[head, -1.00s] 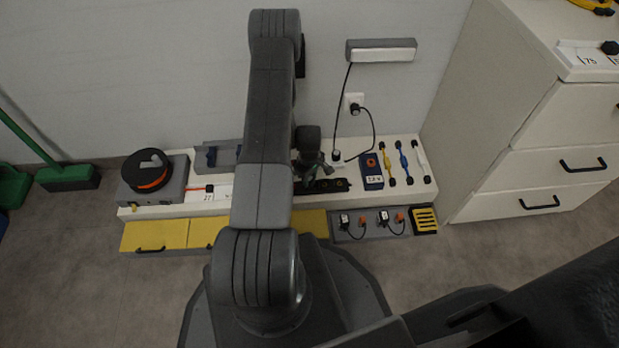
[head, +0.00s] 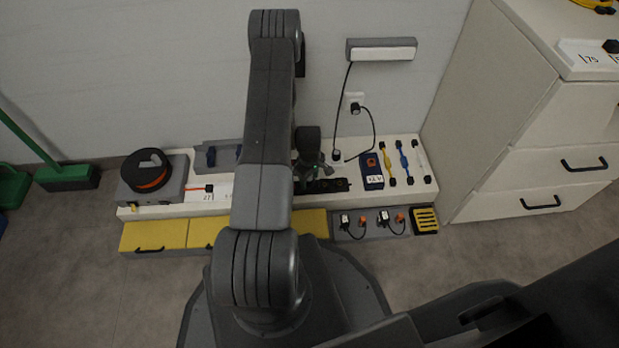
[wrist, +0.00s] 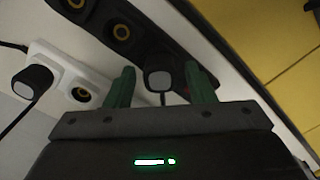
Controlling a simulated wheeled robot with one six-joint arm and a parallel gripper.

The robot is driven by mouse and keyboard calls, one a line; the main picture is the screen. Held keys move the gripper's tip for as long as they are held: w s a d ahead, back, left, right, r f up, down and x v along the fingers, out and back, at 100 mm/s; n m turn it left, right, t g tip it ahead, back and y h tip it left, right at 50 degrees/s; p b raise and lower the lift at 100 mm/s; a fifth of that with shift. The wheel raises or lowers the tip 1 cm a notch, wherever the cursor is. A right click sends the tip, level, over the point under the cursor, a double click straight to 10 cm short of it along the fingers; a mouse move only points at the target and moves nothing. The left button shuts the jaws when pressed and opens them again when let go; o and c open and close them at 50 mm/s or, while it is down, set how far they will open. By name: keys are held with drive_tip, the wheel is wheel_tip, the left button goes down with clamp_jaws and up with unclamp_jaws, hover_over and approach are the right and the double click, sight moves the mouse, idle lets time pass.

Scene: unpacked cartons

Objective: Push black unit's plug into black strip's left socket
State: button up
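The black strip (head: 328,185) lies on the white bench top. In the wrist view the black strip (wrist: 140,38) runs diagonally, with yellow-ringed sockets showing toward its upper end. A black plug with a pale grey face (wrist: 159,81) is at its lower end, the left end in the head view. I cannot tell how deep it sits. My gripper (wrist: 160,72) has its two green fingers apart, one on each side of that plug, with gaps visible. In the head view my gripper (head: 305,184) is low over the strip's left part, hiding it. I cannot identify the black unit.
A white strip (wrist: 58,66) lies beside the black one, holding a corded black plug (wrist: 34,79). A blue box (head: 372,172) and coloured cables (head: 404,161) are right of the strip. A reel (head: 148,172) is left. Yellow drawer fronts (head: 172,236) are along the front.

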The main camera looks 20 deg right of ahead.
drive_tip(key=shift+r, duration=0.1)
wheel_tip(320, 180, up, 14)
drive_tip(key=p, duration=0.4)
drive_tip(key=shift+f+p, duration=0.2)
drive_tip(key=shift+p, duration=0.15)
